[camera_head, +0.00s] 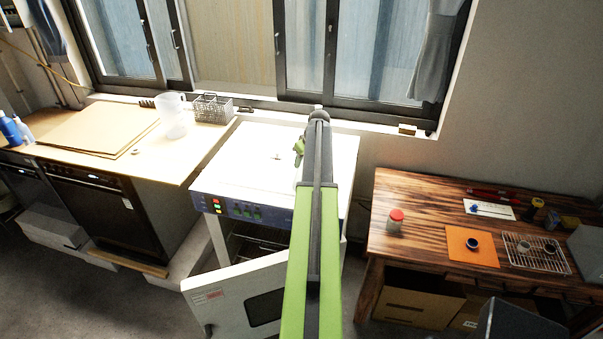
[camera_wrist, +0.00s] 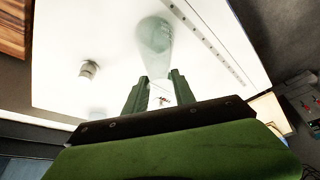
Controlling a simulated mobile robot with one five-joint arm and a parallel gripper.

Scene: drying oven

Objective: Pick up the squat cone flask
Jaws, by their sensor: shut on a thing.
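The squat cone flask (camera_wrist: 155,40) is pale, see-through glass in the wrist view. Its wide rounded end points away from my gripper and its narrow part runs back between the fingers. My gripper (camera_wrist: 158,82) has two green fingers, shut on the narrow part of the flask. The white top of the drying oven (camera_wrist: 75,30) lies behind the flask; I cannot tell whether the flask touches it. In the head view my gripper (camera_head: 299,148) is over the oven top (camera_head: 245,150), largely hidden by my arm, and I cannot make out the flask there.
A small vent knob (camera_wrist: 88,69) stands on the oven top. The oven door (camera_head: 235,295) hangs open below. To the left, a bench holds a clear jug (camera_head: 173,118) and a wire basket (camera_head: 212,108). To the right, a wooden table (camera_head: 415,200) holds a red-capped jar (camera_head: 395,222).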

